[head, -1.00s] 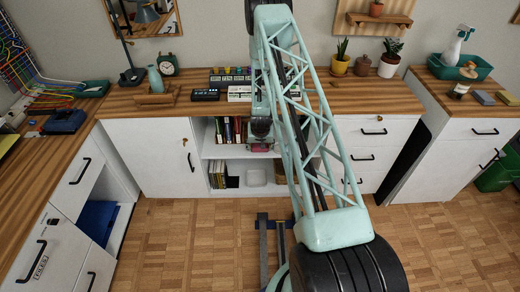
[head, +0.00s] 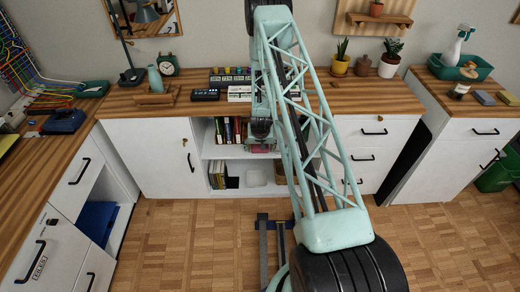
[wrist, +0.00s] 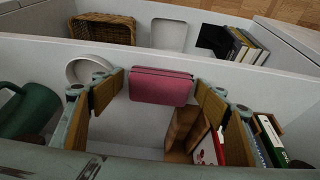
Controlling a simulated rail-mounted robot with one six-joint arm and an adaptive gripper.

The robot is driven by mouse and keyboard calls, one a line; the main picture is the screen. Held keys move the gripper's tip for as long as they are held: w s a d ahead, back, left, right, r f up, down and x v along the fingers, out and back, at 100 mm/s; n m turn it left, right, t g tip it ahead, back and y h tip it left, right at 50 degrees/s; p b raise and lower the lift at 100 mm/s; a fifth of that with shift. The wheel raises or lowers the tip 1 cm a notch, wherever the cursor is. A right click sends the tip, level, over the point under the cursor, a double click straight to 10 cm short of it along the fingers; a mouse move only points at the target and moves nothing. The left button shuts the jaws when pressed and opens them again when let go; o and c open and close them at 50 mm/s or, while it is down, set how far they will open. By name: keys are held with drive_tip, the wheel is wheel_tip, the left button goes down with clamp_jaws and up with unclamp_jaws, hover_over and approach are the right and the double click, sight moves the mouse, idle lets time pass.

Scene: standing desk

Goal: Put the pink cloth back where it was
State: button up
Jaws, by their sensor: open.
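The pink cloth (wrist: 160,87) is a folded, flat-looking bundle in the wrist view, centred between my gripper's fingers at the edge of a white shelf board. My gripper (wrist: 161,92) is open, with one brown-padded finger on each side of the cloth and visible gaps to it. I cannot tell how the cloth's underside rests. In the head view my gripper (head: 262,130) is low in front of the open white cabinet, and a small pink patch of the cloth (head: 262,148) shows just below it. My arm hides part of that spot.
Books (head: 232,129) stand on the upper shelf (head: 212,150). The wrist view shows a wicker basket (wrist: 103,29), a white bowl (wrist: 88,68), a dark green jug (wrist: 27,112) and a brown box (wrist: 182,130) around the fingers.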

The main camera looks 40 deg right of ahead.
drive_tip(key=shift+r, duration=0.1)
drive_tip(key=shift+p+v, duration=0.45)
drive_tip(key=shift+v, duration=0.35)
drive_tip(key=s+a+p, duration=0.1)
drive_tip(key=s+a, duration=0.6)
drive_tip(key=s, duration=0.2)
drive_tip(key=shift+a, duration=0.25)
